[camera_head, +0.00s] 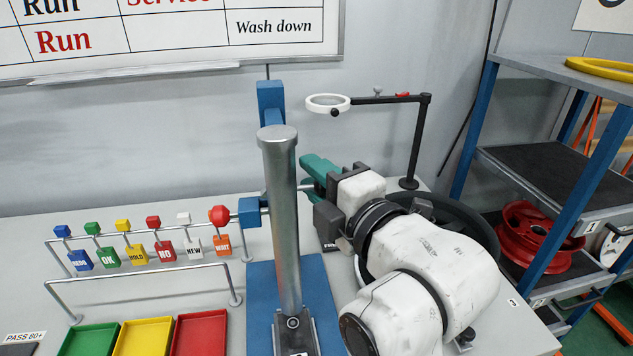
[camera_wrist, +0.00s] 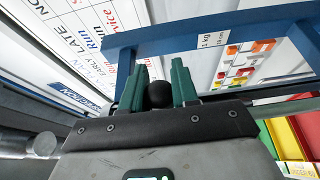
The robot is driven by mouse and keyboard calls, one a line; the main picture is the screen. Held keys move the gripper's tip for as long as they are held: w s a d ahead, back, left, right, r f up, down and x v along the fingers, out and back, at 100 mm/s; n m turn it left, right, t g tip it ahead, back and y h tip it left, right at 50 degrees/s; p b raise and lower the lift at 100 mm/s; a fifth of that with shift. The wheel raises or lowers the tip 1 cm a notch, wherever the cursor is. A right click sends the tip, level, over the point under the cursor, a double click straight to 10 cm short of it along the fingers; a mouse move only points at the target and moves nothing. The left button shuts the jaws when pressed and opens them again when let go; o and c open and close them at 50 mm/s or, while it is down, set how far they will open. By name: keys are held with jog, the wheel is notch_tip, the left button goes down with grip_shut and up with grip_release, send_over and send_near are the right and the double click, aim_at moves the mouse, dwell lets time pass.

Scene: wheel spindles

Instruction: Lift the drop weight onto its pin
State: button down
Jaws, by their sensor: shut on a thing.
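My gripper (camera_head: 309,174) is behind and right of an upright steel column (camera_head: 282,220), its teal fingers pointing left. In the wrist view, the fingers (camera_wrist: 160,75) are closed on both sides of a round black knob (camera_wrist: 158,95). The rest of the held part is hidden, so I cannot tell how it joins the drop weight. A blue frame (camera_head: 271,105) rises behind the column, and its labelled beam (camera_wrist: 215,42) crosses the wrist view beyond the fingers. A red ball knob (camera_head: 219,214) sticks out left of a blue block (camera_head: 250,212). I cannot make out the weight's pin.
Coloured tags (camera_head: 138,252) hang on a rail at left, with green, yellow and red trays (camera_head: 143,338) in front. A ring lamp (camera_head: 328,103) on a black stand (camera_head: 418,140) is behind my arm. A dark wheel (camera_head: 470,225) lies at right, near a blue shelf (camera_head: 474,130).

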jog(key=shift+r, duration=0.15)
jog(key=c, duration=0.9)
grip_release()
jog(key=shift+o, duration=0.2)
jog(key=shift+s+d, duration=0.1)
jog(key=shift+s+d, duration=0.2)
jog(key=shift+s, duration=0.05)
jog(key=p+v, duration=0.3)
jog(key=v, duration=0.6)
jog(key=shift+s+d, duration=0.2)
jog(key=shift+s, duration=0.15)
